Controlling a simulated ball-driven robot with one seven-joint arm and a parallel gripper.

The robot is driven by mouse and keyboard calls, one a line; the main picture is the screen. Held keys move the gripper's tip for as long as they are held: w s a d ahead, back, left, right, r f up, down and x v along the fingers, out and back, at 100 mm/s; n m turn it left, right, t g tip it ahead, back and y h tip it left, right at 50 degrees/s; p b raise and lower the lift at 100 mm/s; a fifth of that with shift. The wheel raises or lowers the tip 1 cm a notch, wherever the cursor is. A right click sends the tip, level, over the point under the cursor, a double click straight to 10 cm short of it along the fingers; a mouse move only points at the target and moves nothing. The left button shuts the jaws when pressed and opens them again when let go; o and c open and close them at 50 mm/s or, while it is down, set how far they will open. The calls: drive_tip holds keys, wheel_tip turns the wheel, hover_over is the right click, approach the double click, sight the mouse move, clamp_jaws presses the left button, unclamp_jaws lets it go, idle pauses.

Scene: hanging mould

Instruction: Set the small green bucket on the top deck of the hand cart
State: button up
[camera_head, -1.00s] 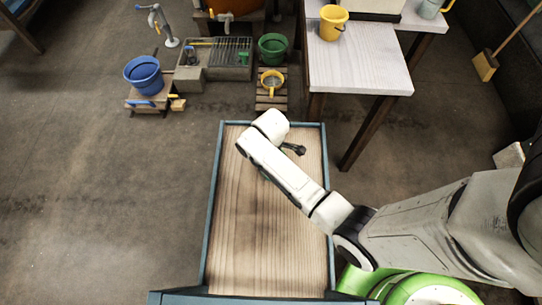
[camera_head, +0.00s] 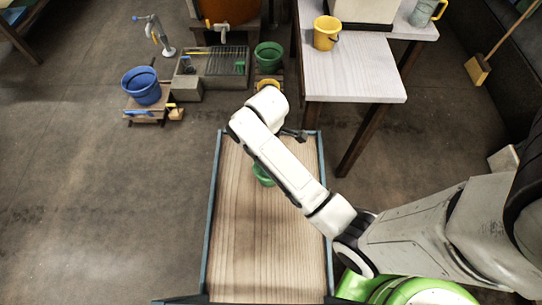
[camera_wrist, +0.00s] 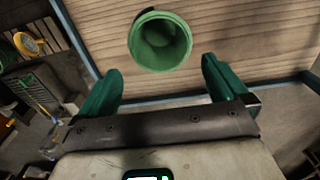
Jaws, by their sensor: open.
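The small green bucket (camera_head: 262,174) is on the wooden top deck (camera_head: 250,240) of the blue-rimmed hand cart, partly hidden behind my arm in the head view. In the wrist view the bucket (camera_wrist: 160,42) shows its open mouth and stands on the deck boards, beyond my fingertips and apart from them. My gripper (camera_wrist: 160,70) is open, its two green fingers spread with nothing between them. In the head view my gripper (camera_head: 294,134) is mostly hidden by the wrist, near the deck's far edge.
Another green bucket (camera_head: 268,54) stands by the sink at the back. A blue bucket (camera_head: 141,84) sits on a low stool at left. A pale table (camera_head: 355,75) with a yellow bucket (camera_head: 327,32) stands beyond the cart's right corner. The near deck is clear.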

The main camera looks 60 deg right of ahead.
drive_tip(key=s+a+r+m, duration=0.2)
drive_tip(key=s+a+m, duration=0.1)
drive_tip(key=s, duration=0.4)
drive_tip(key=s+a+r+m+t, duration=0.1)
drive_tip(key=s+a+r+m, duration=0.1)
drive_tip(key=s, duration=0.6)
drive_tip(key=shift+a+r+m, duration=0.3)
drive_tip(key=shift+a+m, duration=0.15)
drive_tip(key=shift+m, duration=0.65)
